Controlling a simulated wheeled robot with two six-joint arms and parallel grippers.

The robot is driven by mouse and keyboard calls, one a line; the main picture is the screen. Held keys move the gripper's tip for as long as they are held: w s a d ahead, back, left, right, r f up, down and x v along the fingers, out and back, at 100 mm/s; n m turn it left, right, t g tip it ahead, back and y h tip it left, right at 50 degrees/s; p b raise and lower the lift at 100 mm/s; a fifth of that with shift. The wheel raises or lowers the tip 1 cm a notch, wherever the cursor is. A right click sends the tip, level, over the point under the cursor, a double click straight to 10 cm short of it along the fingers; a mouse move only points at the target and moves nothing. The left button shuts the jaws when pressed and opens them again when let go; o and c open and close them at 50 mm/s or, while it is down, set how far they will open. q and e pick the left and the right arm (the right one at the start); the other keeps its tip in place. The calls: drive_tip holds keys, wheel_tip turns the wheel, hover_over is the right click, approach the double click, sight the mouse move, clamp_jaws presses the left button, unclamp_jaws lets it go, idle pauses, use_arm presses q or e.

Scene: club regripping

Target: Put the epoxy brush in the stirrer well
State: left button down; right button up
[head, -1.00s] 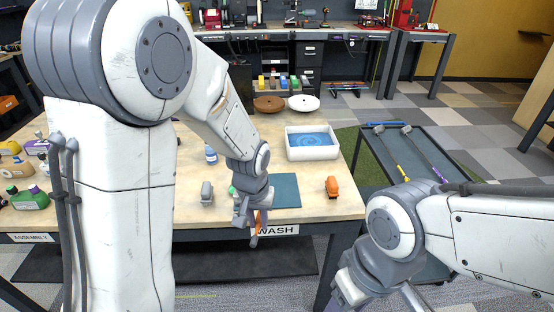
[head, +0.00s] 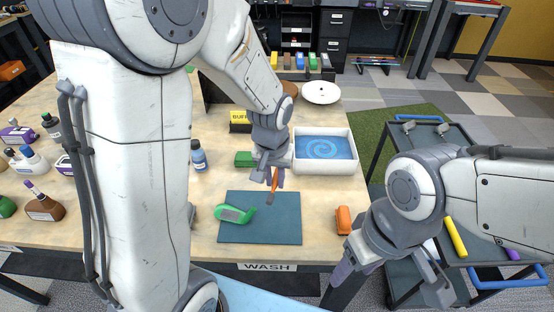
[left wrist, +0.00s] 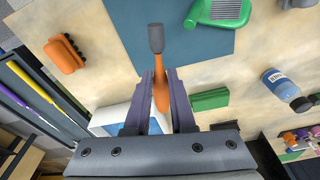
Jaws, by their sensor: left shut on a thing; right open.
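My left gripper (head: 270,172) is shut on a brush with an orange handle (head: 274,180) and a grey end, probably the epoxy brush. In the left wrist view the handle (left wrist: 161,92) sits between the fingers with its grey end pointing away from the gripper. In the head view the brush hangs downward above the far part of the blue-green mat (head: 275,232). A white tub with a blue swirl (head: 325,131), possibly the stirrer well, stands right of the gripper. My right gripper (head: 392,282) is open and empty, right of the table's front edge.
A green brush (head: 235,214) lies on the mat. A cart (head: 375,180) stands at the right.

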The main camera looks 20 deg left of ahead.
use_arm(q)
drive_tip(key=p, duration=0.2)
hover_over(251, 186)
drive_tip(key=f, duration=0.7)
drive_tip(key=shift+s, duration=0.2)
wheel_tip(251, 186, down, 3)
drive_tip(key=shift+f+p, duration=0.15)
drive_tip(key=shift+p, duration=0.15)
drive_tip(key=shift+f, duration=0.35)
drive_tip(key=shift+f, duration=0.1)
drive_tip(key=c, duration=0.7)
unclamp_jaws()
drive_tip(key=shift+c, duration=0.2)
